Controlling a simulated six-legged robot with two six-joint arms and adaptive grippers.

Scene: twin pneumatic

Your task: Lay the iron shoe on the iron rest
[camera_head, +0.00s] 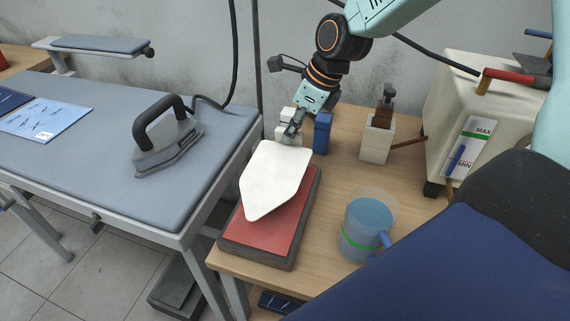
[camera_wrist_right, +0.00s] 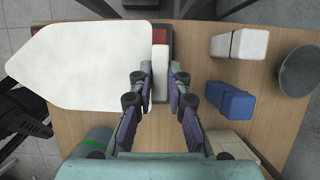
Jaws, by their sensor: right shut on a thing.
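The iron shoe (camera_head: 275,180) is a white plate with a pointed end toward the front. It overlaps the iron rest (camera_head: 262,238), a red pad on a dark base, in the head view. I cannot tell whether they touch. My right gripper (camera_head: 291,138) is shut on the shoe's back end. The wrist view shows the shoe (camera_wrist_right: 85,68) large at left, with a white upright part (camera_wrist_right: 161,75) between the fingers (camera_wrist_right: 160,95). The shoe hides most of the rest there. My left gripper is not in view.
A black-handled iron (camera_head: 165,140) stands on the grey ironing table (camera_head: 90,165) at left. A water jug (camera_head: 368,225) stands right of the rest. A blue block (camera_head: 322,133) and a cream holder (camera_head: 377,140) are behind. A cream boiler (camera_head: 470,110) is at right.

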